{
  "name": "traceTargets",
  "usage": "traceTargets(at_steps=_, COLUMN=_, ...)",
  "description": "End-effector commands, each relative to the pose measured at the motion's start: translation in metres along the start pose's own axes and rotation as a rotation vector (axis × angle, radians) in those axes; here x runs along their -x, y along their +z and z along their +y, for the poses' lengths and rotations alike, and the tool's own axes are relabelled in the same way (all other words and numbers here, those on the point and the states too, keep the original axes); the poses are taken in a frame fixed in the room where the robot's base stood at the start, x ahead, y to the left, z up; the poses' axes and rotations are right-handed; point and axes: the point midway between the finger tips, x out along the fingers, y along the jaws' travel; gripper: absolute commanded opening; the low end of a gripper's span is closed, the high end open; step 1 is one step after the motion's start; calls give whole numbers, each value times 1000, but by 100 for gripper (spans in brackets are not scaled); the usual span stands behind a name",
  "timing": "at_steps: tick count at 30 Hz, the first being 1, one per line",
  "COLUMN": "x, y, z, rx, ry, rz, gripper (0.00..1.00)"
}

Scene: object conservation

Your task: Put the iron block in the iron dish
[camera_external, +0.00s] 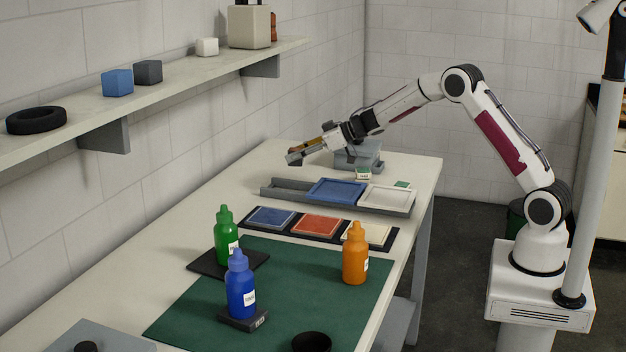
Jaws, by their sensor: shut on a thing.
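My gripper (301,152) is at the end of the arm, above the far part of the table. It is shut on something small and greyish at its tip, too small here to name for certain. I cannot tell whether this is the iron block. No dish is clearly marked as iron. A grey rack (283,189) below my gripper holds a blue tray (336,189) and a white tray (386,196). A dark round bowl (311,343) is cut off at the front edge of the picture.
A grey stand (358,155) is just right of my gripper. Several coloured pads lie on a black strip (282,230). Green (224,235), blue (240,285) and orange (355,255) bottles stand nearer. The wall shelf (180,85) bears a dark grey cube (148,72) and a blue cube (117,83).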

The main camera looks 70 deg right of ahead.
Motion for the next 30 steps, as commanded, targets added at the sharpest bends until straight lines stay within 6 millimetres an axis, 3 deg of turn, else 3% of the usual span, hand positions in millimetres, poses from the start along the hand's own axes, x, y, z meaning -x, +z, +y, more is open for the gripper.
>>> traceTargets(at_steps=1, x=-5, y=-7, z=-17, rx=13, ry=-24, rz=5, gripper=0)
traceTargets(at_steps=15, x=-36, y=-29, z=-157, rx=108, ry=-222, rz=8, gripper=0)
traceTargets(at_steps=30, x=-42, y=-39, z=-311, rx=210, ry=-434, rz=10, gripper=0)
